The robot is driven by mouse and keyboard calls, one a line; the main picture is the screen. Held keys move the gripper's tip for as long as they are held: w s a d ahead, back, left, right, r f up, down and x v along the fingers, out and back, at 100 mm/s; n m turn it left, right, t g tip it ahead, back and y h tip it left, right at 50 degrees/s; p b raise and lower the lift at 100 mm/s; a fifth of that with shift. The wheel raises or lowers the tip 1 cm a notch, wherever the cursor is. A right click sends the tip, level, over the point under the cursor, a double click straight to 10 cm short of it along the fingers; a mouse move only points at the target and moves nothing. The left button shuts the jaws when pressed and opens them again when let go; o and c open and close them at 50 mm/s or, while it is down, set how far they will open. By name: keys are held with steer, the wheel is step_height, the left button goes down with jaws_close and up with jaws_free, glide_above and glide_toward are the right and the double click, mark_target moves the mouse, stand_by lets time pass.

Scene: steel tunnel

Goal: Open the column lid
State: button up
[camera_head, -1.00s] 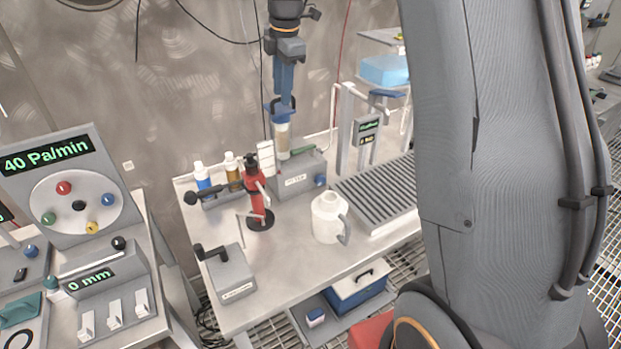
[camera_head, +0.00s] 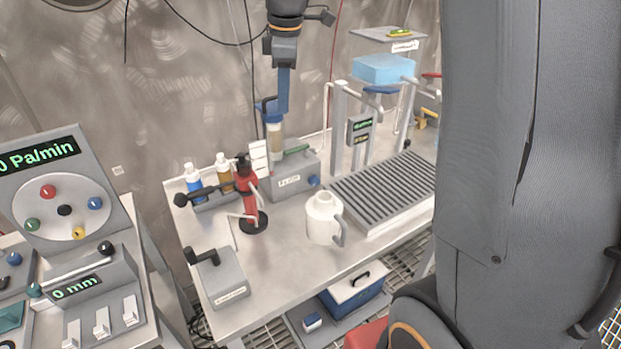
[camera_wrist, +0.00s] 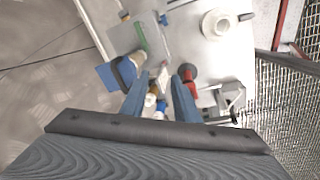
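The column (camera_head: 276,138) is a clear upright cylinder with beige filling, standing on a grey block. Its blue lid (camera_head: 268,107) is at the top; whether it is raised or seated is hard to tell. My gripper (camera_head: 282,108) points down right at the column top, its blue fingers overlapping the lid in the head view. In the wrist view my gripper's (camera_wrist: 159,93) two blue fingers are spread with nothing clearly held between them. There a flat blue plate, apparently the lid (camera_wrist: 110,76), lies left of the left finger, beside the column top (camera_wrist: 128,68). Contact is unclear.
A red stand (camera_head: 248,190) with a black-ended side arm and bottles (camera_head: 223,172) stand left of the column. A white jug (camera_head: 322,218) and a ribbed grey tray (camera_head: 385,188) are to the right. The table's front middle (camera_head: 285,265) is clear.

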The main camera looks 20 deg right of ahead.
steer(key=s+f+m, duration=1.1)
steer(key=s+f, duration=0.1)
steer(key=s, duration=0.4)
steer(key=shift+s, duration=0.35)
steer(key=shift+d+f, duration=0.1)
